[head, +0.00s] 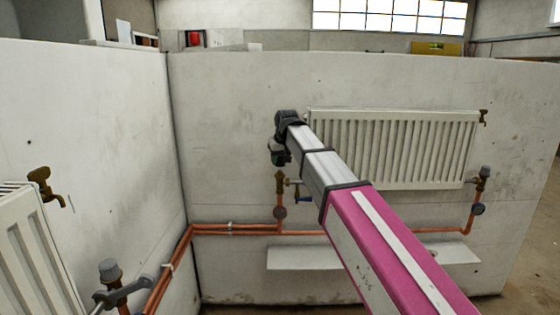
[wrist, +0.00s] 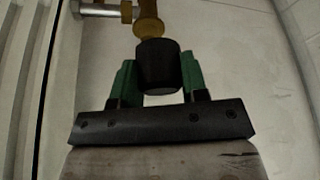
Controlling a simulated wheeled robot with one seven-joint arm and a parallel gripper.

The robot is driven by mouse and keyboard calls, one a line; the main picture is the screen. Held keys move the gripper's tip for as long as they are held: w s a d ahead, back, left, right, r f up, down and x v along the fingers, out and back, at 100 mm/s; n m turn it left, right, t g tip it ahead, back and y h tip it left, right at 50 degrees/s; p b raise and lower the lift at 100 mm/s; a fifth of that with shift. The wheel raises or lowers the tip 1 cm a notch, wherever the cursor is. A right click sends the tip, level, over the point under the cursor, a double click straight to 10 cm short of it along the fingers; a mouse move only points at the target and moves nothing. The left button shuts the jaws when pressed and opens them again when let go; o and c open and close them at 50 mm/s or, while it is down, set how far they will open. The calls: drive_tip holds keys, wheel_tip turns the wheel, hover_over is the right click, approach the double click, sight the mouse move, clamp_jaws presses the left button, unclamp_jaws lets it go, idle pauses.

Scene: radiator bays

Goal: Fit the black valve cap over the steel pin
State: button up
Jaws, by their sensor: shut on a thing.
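In the wrist view, the black valve cap (wrist: 158,66) sits between the two green fingers of my gripper (wrist: 158,85), which is shut on it. A brass valve (wrist: 149,24) is directly beyond the cap and lines up closely with it. The steel pin is not visible, and I cannot tell whether the cap touches the valve or covers the pin. In the head view, my gripper (head: 278,155) points down at the left end of the radiator, just above the brass valve (head: 280,182). The cap cannot be made out clearly there.
A white radiator (head: 400,148) hangs right of my gripper. Copper pipes (head: 260,230) run below, above a white ledge (head: 300,258).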

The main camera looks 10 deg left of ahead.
drive_tip(key=w, duration=0.3)
drive_tip(key=shift+a+f, duration=0.3)
drive_tip(key=shift+a, duration=0.1)
drive_tip(key=shift+w+a+f, duration=0.25)
drive_tip(key=shift+w+f, duration=0.55)
drive_tip(key=shift+w, duration=0.3)
drive_tip(key=shift+s+f, duration=0.15)
drive_tip(key=shift+f, duration=0.4)
drive_tip(key=shift+f, duration=1.5)
idle(0.6)
drive_tip(key=o, duration=1.5)
drive_tip(key=shift+c, duration=0.2)
drive_tip(key=shift+r, duration=0.15)
drive_tip(key=shift+r, duration=2.45)
